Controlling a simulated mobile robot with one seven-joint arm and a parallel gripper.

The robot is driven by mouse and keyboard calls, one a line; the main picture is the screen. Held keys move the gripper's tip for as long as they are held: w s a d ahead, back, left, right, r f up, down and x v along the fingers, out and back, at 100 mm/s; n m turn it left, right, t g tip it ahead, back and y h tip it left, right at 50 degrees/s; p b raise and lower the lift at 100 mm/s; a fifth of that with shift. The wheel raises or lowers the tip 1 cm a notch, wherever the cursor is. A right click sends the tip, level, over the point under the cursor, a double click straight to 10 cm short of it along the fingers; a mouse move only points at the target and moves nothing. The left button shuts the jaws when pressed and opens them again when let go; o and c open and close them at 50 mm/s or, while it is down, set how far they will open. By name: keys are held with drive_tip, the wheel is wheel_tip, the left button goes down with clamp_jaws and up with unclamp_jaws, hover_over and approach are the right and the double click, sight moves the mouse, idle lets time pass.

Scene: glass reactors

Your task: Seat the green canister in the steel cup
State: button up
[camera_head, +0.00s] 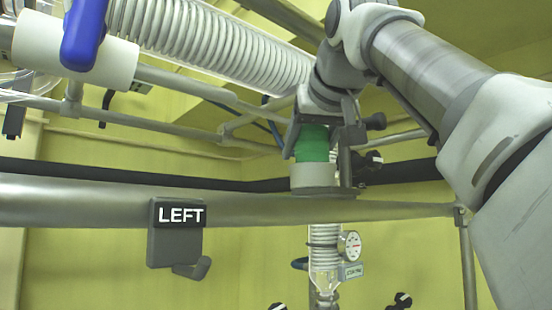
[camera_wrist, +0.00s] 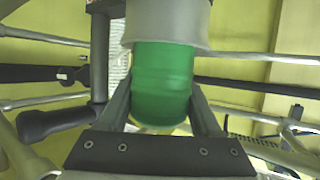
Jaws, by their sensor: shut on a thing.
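The green canister (camera_head: 313,145) is upright in the head view, with its lower end hidden by the steel cup (camera_head: 314,178). The cup is a pale grey cylinder on a flat flange, in front of the thick horizontal pipe. My gripper (camera_head: 315,152) reaches down from above, shut on the canister. In the wrist view the canister (camera_wrist: 162,85) stands between the two fingers (camera_wrist: 161,108), and its far end disappears inside the rim of the cup (camera_wrist: 168,20). The canister looks in line with the cup. How deep it sits inside is hidden.
A thick horizontal pipe (camera_head: 90,203) carries a grey hook labelled LEFT (camera_head: 177,232). A coiled glass condenser (camera_head: 210,45) and blue valve handle (camera_head: 84,32) are at upper left. A glass column with a gauge (camera_head: 349,245) hangs below the cup. Thin rails run behind.

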drive_tip(key=shift+f, duration=0.3)
idle(0.5)
drive_tip(key=o, duration=1.5)
drive_tip(key=shift+s, duration=0.1)
drive_tip(key=shift+p+v, duration=0.45)
drive_tip(key=shift+v, duration=3)
drive_tip(key=shift+s, duration=0.1)
drive_tip(key=p, duration=0.1)
approach(317, 131)
drive_tip(key=s+d, duration=0.1)
drive_tip(key=s+d+f, duration=0.1)
drive_tip(key=shift+d, duration=0.25)
